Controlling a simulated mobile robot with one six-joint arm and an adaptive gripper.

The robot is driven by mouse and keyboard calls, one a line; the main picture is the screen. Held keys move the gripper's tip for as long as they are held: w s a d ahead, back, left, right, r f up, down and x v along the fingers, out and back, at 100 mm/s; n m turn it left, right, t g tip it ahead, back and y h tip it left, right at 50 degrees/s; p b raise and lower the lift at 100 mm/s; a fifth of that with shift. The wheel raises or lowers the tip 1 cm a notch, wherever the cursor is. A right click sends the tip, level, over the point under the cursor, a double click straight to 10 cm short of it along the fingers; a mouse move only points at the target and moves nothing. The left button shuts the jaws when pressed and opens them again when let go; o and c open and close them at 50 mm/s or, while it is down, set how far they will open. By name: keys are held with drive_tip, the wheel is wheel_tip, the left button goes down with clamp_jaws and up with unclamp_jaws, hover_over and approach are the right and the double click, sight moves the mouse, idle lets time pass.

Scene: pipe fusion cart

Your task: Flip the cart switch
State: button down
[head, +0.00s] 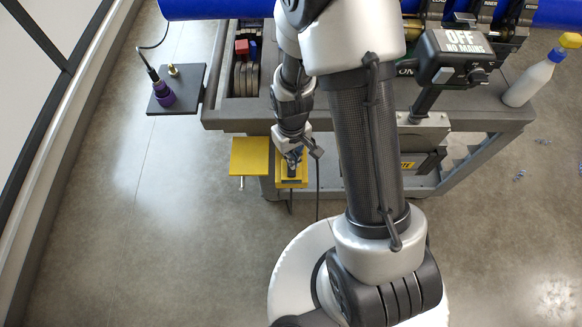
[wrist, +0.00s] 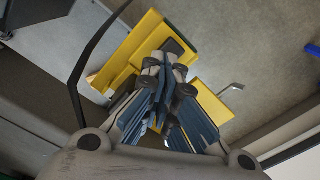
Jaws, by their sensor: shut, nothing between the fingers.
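A small yellow box (head: 283,184) with a dark face is at the front of the cart, low under its edge. My gripper (head: 294,160) points down at it and overlaps its upper part in the head view. In the wrist view my gripper (wrist: 165,70) is shut and empty, with its fingertips in front of the dark face of the yellow box (wrist: 123,66). I cannot tell whether they touch it. The switch itself is hidden or too small to make out. A display on the cart (head: 458,45) reads "OFF NO MAINS".
A flat yellow plate (head: 249,148) sticks out just left of the box. A dark side shelf (head: 160,103) holds a purple fitting (head: 164,95). A dark cable hangs near the box. The floor in front is clear.

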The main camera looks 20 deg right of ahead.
drive_tip(key=shift+f+b, duration=0.9)
drive_tip(key=shift+f, duration=0.2)
idle(0.5)
drive_tip(key=shift+r+p, duration=2.8)
drive_tip(key=shift+r, duration=0.75)
drive_tip(key=shift+r, duration=0.2)
drive_tip(key=s+r+m+t, duration=0.1)
drive_tip(key=s+r+t, duration=0.15)
drive_tip(key=r, duration=0.95)
drive_tip(key=s+r+m+t, duration=0.1)
drive_tip(key=s+r, duration=0.3)
drive_tip(key=r, duration=0.8)
drive_tip(key=s+r+t, duration=0.1)
drive_tip(key=s+r, duration=0.4)
drive_tip(key=s, duration=0.3)
drive_tip(key=shift+s+r, duration=0.3)
